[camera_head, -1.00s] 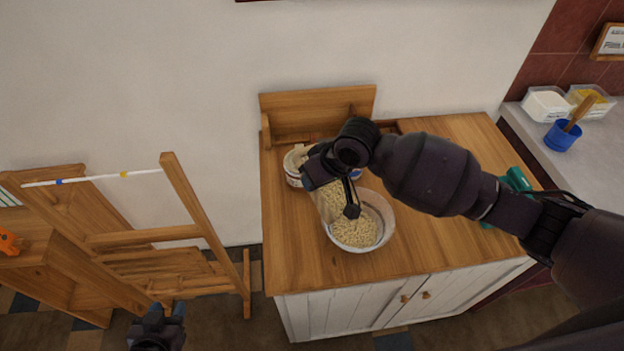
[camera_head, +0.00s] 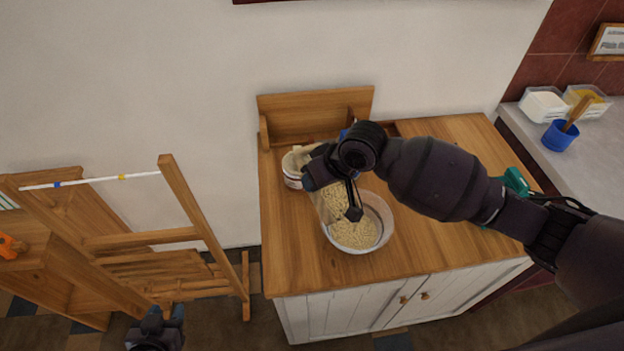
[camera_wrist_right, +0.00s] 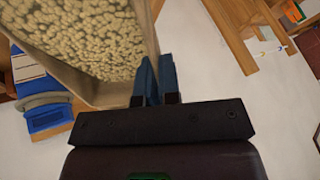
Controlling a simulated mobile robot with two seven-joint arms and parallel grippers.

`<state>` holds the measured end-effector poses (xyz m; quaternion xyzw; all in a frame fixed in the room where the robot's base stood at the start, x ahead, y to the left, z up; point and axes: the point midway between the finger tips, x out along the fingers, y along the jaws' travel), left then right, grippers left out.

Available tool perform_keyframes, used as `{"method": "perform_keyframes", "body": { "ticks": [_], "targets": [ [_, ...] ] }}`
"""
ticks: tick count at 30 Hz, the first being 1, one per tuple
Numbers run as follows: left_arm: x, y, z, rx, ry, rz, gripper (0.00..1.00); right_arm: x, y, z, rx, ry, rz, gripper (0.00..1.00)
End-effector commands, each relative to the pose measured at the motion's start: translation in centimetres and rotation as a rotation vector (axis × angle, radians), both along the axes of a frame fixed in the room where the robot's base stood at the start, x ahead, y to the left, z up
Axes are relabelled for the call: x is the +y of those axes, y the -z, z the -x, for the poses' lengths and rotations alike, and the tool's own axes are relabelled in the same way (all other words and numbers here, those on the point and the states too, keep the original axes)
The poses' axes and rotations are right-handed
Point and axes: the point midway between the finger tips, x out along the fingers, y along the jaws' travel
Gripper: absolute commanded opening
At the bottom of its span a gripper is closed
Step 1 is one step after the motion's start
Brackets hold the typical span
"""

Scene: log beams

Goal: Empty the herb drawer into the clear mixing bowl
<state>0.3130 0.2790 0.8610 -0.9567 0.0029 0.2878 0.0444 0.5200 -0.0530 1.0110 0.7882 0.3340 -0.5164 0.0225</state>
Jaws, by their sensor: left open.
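The clear mixing bowl (camera_head: 387,222) stands on the wooden cabinet top and holds a heap of pale pellets (camera_head: 355,232). My right gripper (camera_head: 333,185) is over the bowl's far left side, shut on the wall of the beige herb drawer (camera_head: 324,206). The drawer is tilted toward the bowl, partly hidden by the gripper. In the right wrist view, the drawer (camera_wrist_right: 118,96) shows many pellets inside, and the gripper fingers (camera_wrist_right: 154,78) are at its wall. My left gripper (camera_head: 157,322) is open and empty, low at the bottom left, away from the cabinet.
A wooden back shelf (camera_head: 310,115) rises at the cabinet's rear. A green object (camera_head: 516,182) lies at the right. A wooden frame (camera_head: 195,215) stands at left. The cabinet's front left is clear.

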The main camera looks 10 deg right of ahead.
Motion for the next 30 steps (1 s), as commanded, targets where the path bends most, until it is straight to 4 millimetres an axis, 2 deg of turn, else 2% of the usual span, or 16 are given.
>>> {"method": "perform_keyframes", "body": {
  "ticks": [30],
  "targets": [
    [0.0, -0.02, -0.02, -0.001, 0.0, 0.0, 0.43, -0.42, -0.63, 0.19, -0.031, -0.001, -0.063, 0.0]
  ]
}}
